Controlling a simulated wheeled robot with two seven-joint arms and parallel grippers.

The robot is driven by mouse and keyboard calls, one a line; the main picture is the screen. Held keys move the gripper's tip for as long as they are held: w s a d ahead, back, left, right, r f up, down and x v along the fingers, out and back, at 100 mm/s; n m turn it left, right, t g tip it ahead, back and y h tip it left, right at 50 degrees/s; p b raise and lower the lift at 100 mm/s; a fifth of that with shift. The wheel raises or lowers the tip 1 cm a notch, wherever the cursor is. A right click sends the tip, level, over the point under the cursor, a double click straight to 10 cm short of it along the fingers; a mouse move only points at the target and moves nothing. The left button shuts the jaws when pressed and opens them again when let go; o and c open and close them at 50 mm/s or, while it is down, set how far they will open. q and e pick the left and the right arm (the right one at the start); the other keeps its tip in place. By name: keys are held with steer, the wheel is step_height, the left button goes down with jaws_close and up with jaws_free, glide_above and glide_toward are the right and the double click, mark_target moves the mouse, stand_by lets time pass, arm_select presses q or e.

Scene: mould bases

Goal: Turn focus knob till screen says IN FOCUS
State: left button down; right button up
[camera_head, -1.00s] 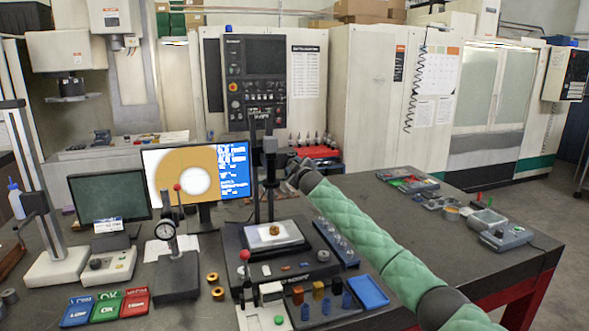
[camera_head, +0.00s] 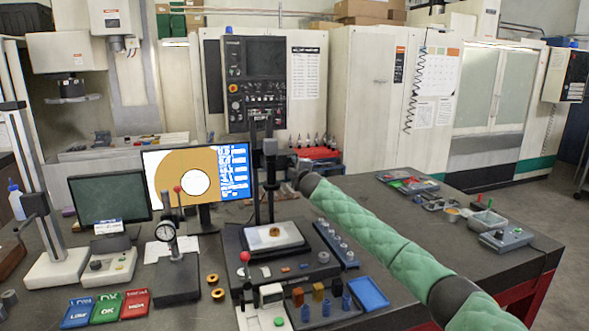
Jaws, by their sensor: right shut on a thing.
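The monitor (camera_head: 196,185) shows a tan disc with a white round hole whose edge looks crisp. A blue panel on its right side carries white text too small to read. The microscope (camera_head: 270,165) stands on a dark base, its column upright beside the monitor. My right gripper (camera_head: 291,168), at the end of the green-sleeved arm, is at the right side of the microscope head, shut on the focus knob. The knob itself is hidden by the gripper. A small brown part (camera_head: 275,231) lies on the white stage plate (camera_head: 258,238). My left gripper is not in view.
A dial gauge stand (camera_head: 176,275) and a dark second screen (camera_head: 108,196) stand to the left. Blue, green and red trays (camera_head: 106,307) lie at the front left. A rack of pegs (camera_head: 336,245) and a blue tray (camera_head: 369,293) lie close under my right arm.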

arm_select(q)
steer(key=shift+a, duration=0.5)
arm_select(e)
steer(key=shift+f, duration=0.1)
steer(key=o, duration=0.7)
steer(key=shift+a, duration=0.1)
steer(key=shift+o, duration=1.4)
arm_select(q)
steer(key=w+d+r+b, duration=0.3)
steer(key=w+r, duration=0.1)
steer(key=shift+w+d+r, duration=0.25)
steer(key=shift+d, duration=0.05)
arm_select(e)
steer(key=v, duration=0.8)
